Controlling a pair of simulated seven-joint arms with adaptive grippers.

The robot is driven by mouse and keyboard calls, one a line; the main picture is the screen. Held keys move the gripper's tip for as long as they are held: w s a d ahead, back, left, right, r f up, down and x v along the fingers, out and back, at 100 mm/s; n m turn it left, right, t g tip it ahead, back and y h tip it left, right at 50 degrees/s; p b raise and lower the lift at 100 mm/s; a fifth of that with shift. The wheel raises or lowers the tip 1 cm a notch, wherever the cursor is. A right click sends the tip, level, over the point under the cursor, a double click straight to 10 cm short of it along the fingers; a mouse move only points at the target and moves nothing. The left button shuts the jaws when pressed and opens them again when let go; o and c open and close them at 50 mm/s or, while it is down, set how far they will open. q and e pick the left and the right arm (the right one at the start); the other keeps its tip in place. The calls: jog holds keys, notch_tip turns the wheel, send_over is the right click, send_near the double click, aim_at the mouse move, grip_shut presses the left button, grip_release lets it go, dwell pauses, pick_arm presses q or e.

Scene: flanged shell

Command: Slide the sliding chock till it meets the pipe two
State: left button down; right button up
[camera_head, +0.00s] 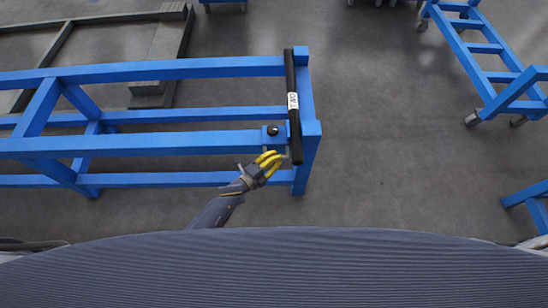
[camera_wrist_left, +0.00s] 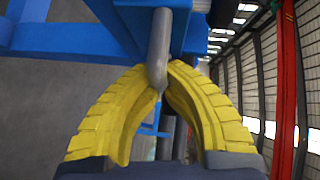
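The black pipe with a white label (camera_head: 292,103) lies across the right end of the blue rails in the head view. The label is too small to read. The sliding chock looks to be the small blue block with a dark round knob (camera_head: 273,131) on the near rail, close to the pipe's left side. I cannot tell whether they touch. My left gripper (camera_head: 270,161) is just below the block. In the left wrist view its yellow fingers (camera_wrist_left: 164,72) close around a grey bar (camera_wrist_left: 159,47), apparently the chock's handle. My right gripper is not in view.
The long blue frame (camera_head: 150,145) extends to the left. A blue wheeled frame (camera_head: 475,50) stands at the upper right. A dark metal frame (camera_head: 158,60) lies behind the rails. Grey floor (camera_head: 400,150) right of the pipe is clear.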

pick_arm(q)
jog(key=c, duration=1.4)
grip_release()
jog(key=shift+w, duration=0.1)
jog(key=v, duration=1.2)
